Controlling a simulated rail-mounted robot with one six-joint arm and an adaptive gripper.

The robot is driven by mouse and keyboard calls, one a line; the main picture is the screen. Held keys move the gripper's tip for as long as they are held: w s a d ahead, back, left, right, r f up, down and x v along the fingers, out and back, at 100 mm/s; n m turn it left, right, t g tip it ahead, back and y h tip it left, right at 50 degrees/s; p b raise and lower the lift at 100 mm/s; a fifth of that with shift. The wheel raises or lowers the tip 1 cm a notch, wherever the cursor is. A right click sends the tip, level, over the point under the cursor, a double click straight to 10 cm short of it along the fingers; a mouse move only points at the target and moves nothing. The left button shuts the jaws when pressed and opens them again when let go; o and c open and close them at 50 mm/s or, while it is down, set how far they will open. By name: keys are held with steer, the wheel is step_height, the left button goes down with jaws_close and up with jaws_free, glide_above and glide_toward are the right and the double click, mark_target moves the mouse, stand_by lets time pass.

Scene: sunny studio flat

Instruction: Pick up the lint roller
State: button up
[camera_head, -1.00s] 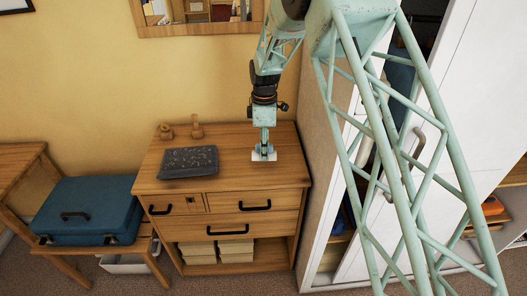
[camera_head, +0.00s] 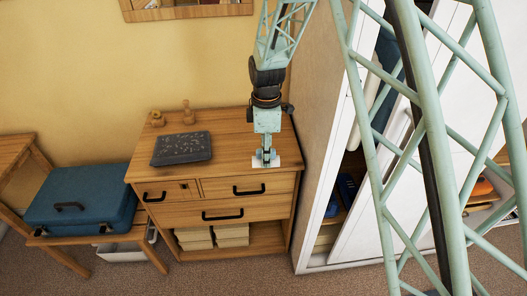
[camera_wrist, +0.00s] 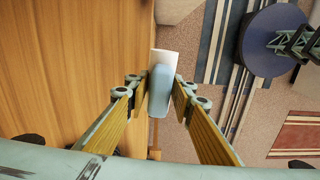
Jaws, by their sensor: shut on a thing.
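The lint roller (camera_wrist: 159,92) shows in the wrist view as a pale blue piece with a white part at its far end. My gripper (camera_wrist: 161,106) is shut on it, with one finger on each side of the blue piece. In the head view, my gripper (camera_head: 265,154) points down at the right front of the wooden dresser (camera_head: 225,165), with white parts of the lint roller (camera_head: 256,163) showing around its tips. In the wrist view the roller lies across the dresser's edge line. I cannot tell how far it is above the top.
A dark patterned case (camera_head: 181,149) and small wooden pieces (camera_head: 186,113) are on the dresser's left half. A blue suitcase (camera_head: 85,195) lies on a low wooden stand. A white wardrobe (camera_head: 365,215) stands close on the right. The dresser's middle is clear.

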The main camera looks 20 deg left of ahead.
steer(key=shift+s+d, duration=0.25)
steer(key=shift+s, duration=0.2)
steer(key=shift+r, duration=0.2)
stand_by(0.3)
steer(key=shift+r+p, duration=1.85)
steer(key=shift+r, duration=2)
steer(key=shift+a+r+m, duration=0.3)
steer(key=shift+a+r, duration=0.05)
steer(key=shift+r, duration=0.2)
steer(key=s+a+r+m+b, duration=0.2)
steer(key=r+m, duration=0.2)
steer(key=r, duration=0.4)
steer(key=s+a+r+m+b, duration=0.2)
steer(key=a+r+m, duration=0.1)
steer(key=r, duration=0.5)
steer(key=s+a+r+m+b, duration=0.2)
steer(key=r+m, duration=0.4)
steer(key=r, duration=0.3)
steer(key=shift+s+a+b, duration=0.4)
steer(key=shift+s+a, duration=0.15)
steer(key=shift+a, duration=0.1)
